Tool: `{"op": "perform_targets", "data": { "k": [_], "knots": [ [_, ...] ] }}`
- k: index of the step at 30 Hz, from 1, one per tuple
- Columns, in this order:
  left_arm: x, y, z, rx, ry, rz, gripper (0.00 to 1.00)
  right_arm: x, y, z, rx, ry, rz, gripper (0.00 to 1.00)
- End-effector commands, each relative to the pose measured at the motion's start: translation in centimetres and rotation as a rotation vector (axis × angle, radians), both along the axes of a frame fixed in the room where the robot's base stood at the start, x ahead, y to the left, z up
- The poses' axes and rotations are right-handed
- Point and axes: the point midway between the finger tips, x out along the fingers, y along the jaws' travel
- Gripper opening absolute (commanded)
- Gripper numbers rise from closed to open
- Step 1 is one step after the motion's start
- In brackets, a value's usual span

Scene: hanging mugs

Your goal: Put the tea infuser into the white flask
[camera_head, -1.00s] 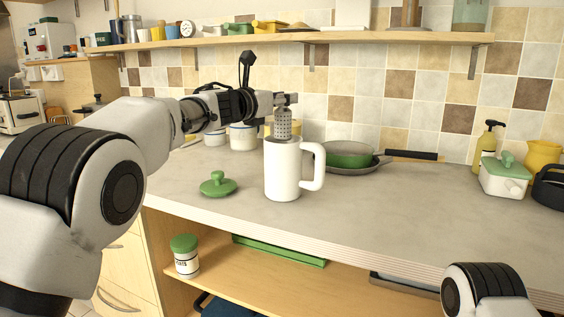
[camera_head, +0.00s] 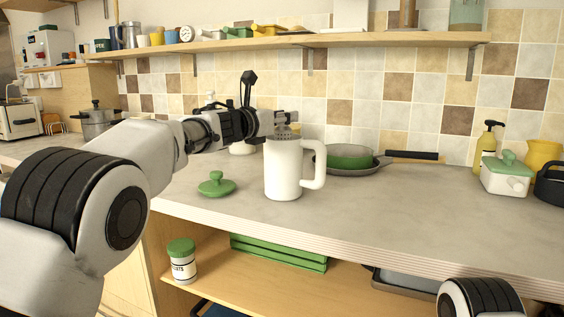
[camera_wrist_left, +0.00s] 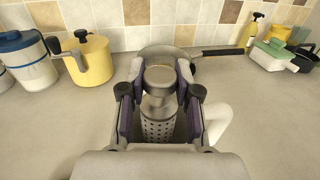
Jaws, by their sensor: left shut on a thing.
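The white flask (camera_head: 283,172) stands upright on the counter with its handle to the right. The tea infuser (camera_head: 287,133) is a grey perforated metal cylinder. Only its top shows above the flask's rim in the head view; its lower part is hidden and appears to be inside the flask. My left gripper (camera_head: 284,117) is shut on the infuser's top, just above the flask mouth. In the left wrist view the infuser (camera_wrist_left: 158,118) sits upright between the fingers, and the flask's handle (camera_wrist_left: 219,120) shows at right. My right gripper is out of view.
A green lid (camera_head: 216,185) lies left of the flask. A white-and-green container (camera_head: 505,176) and a soap bottle (camera_head: 487,145) stand far right. The counter's right middle is clear.

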Motion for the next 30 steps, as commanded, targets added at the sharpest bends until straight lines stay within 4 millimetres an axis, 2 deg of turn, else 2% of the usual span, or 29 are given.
{"op": "perform_targets", "data": {
  "k": [9,10,12,23,26,30],
  "knots": [
    [0.0,0.0,0.0,0.000,0.000,0.000,0.00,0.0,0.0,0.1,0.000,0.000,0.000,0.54],
    [0.0,0.0,0.0,0.000,0.000,0.000,0.35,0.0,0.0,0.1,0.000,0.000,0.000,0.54],
    [0.0,0.0,0.0,0.000,0.000,0.000,0.60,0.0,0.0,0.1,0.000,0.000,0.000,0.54],
    [-0.1,0.2,0.0,0.000,0.001,0.000,0.61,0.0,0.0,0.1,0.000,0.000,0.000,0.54],
    [-0.7,0.7,0.1,0.000,0.004,0.001,0.61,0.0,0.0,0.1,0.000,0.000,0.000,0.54],
    [-2.7,2.1,0.2,-0.002,0.003,0.003,0.61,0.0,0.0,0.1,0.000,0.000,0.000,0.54]
  ]
}}
